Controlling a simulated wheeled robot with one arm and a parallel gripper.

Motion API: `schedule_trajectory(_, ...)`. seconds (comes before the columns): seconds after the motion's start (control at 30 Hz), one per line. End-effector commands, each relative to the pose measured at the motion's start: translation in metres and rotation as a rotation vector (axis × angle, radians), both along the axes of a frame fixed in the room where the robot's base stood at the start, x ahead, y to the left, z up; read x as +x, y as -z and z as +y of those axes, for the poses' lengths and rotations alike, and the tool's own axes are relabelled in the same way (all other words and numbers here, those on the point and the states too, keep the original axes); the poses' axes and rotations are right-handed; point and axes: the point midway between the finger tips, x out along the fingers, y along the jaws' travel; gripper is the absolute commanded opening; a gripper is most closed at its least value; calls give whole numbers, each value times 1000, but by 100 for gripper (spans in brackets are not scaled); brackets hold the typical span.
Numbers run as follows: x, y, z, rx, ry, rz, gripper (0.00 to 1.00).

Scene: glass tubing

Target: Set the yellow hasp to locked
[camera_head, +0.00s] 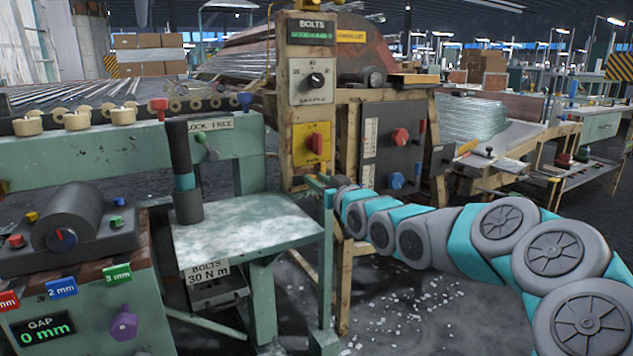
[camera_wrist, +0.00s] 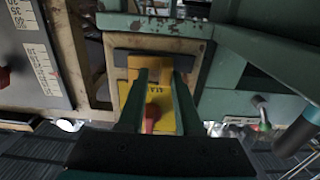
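No part is clearly marked as the yellow hasp. A yellow plate with a red knob (camera_head: 314,145) is on the wooden post under the bolts dial. In the wrist view the yellow plate (camera_wrist: 162,97) and red knob (camera_wrist: 152,114) show between my fingers, with partly hidden lettering. A small green-tipped lever (camera_head: 201,141) stands by a "LOCK FREE" label (camera_head: 209,124); the lever shows at the right of the wrist view (camera_wrist: 262,112). My gripper (camera_wrist: 160,76) has its fingers apart with nothing seen gripped. In the head view it (camera_head: 326,186) is before the post, below the plate.
A dark upright cylinder (camera_head: 185,172) stands on the green table (camera_head: 245,231) left of my gripper. A grey panel with red and blue knobs (camera_head: 388,147) is right of the post. A machine with a "GAP 0 mm" display (camera_head: 44,330) is at the lower left.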

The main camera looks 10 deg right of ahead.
Motion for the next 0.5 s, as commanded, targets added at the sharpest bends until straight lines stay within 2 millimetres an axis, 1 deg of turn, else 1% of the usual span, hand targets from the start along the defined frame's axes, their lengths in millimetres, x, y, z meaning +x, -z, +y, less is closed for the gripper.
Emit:
schedule_trajectory(0.03,0,0,0,0,0,0,39)
schedule_trajectory(0.1,0,0,0,0,-1,0,47)
schedule_trajectory(0.37,-1,0,1,0,-2,1,48)
schedule_trajectory(0.5,-9,0,-2,0,-2,1,48)
